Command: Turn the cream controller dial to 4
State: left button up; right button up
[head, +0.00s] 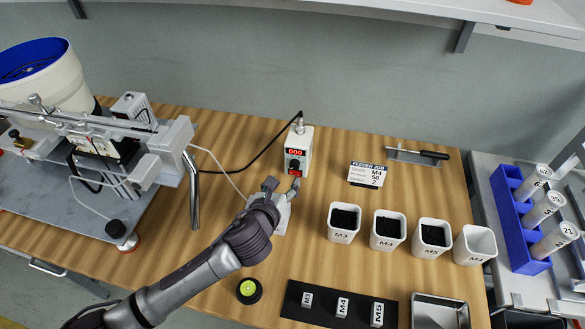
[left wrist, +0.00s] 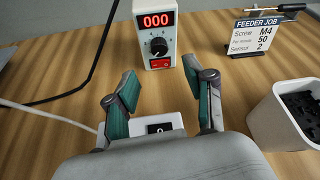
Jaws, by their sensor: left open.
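The cream controller (head: 304,146) stands upright on the wooden table, left of the feeder job card. Its red display (left wrist: 156,21) reads 000. Below the display is a black dial (left wrist: 158,46) with a pale pointer mark; its exact setting is too small to read. A red switch (left wrist: 159,63) sits under the dial. My left gripper (head: 283,186) is open and empty in front of the controller. In the left wrist view its two fingers (left wrist: 160,80) stand apart, below and on either side of the dial, not touching it. My right gripper is not in view.
A small white box (left wrist: 178,121) with a black panel lies beneath my left gripper. The job card (head: 367,174) reads M4, 50, 2. Several white bins (head: 343,235) stand to the right. A feeder machine (head: 150,165) fills the left; cables run behind the gripper.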

aim_at(294, 167)
pick_arm(q)
jog(key=x, duration=0.7)
jog(key=shift+w+b, duration=0.25)
jog(key=shift+b, duration=0.05)
jog(key=shift+w+d+f, duration=0.1)
jog(key=shift+w+f, duration=0.15)
jog(key=shift+w, duration=0.15)
jog(key=shift+c, duration=0.2)
jog(key=c, duration=0.8)
grip_shut()
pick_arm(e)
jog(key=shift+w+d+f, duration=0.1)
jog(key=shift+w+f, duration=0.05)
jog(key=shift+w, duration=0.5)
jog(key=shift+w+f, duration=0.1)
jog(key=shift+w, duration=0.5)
